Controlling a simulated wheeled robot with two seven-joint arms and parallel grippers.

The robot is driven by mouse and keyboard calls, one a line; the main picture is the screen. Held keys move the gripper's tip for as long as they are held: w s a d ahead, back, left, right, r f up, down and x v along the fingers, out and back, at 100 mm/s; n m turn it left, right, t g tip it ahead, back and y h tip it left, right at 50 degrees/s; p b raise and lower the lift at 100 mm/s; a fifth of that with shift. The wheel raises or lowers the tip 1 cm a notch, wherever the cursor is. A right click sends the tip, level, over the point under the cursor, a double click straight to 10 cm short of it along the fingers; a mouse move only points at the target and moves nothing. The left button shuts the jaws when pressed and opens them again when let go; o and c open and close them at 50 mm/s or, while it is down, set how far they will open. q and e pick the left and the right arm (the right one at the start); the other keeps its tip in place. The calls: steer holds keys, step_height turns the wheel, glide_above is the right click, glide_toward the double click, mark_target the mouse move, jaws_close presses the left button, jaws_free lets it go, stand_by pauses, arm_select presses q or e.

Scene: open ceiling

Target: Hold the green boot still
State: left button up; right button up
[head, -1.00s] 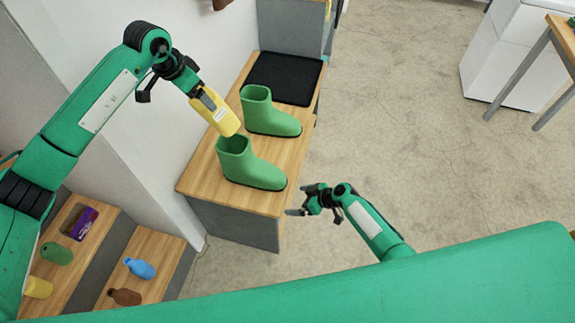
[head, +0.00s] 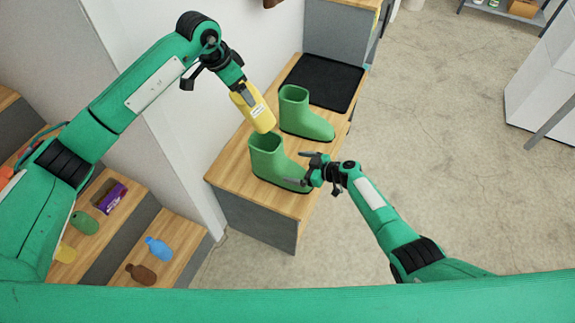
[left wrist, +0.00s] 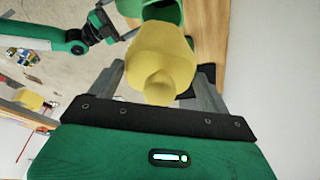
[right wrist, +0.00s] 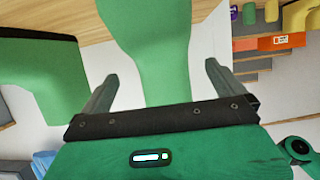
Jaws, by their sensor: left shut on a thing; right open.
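Two green boots stand upright on a wooden-topped bench (head: 228,180). The nearer boot (head: 266,160) has its toe toward my right gripper (head: 308,171), and the farther boot (head: 304,118) stands behind it. My right gripper is open, with its fingers at the nearer boot's toe; in the right wrist view that boot (right wrist: 150,50) lies between the spread fingers. Contact cannot be told. My left gripper (head: 246,97) is shut on a yellow bottle (head: 258,115), held tilted above and beside the nearer boot's opening. The bottle (left wrist: 160,60) also fills the middle of the left wrist view.
A black tray (head: 322,82) lies at the bench's far end. A white wall (head: 185,130) borders the bench on the left. Lower left shelves hold a blue bottle (head: 159,249), a brown bottle (head: 141,273) and a purple box (head: 108,196). Open floor (head: 430,130) lies right.

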mark_target(287, 166)
steer(key=shift+x, duration=2.5)
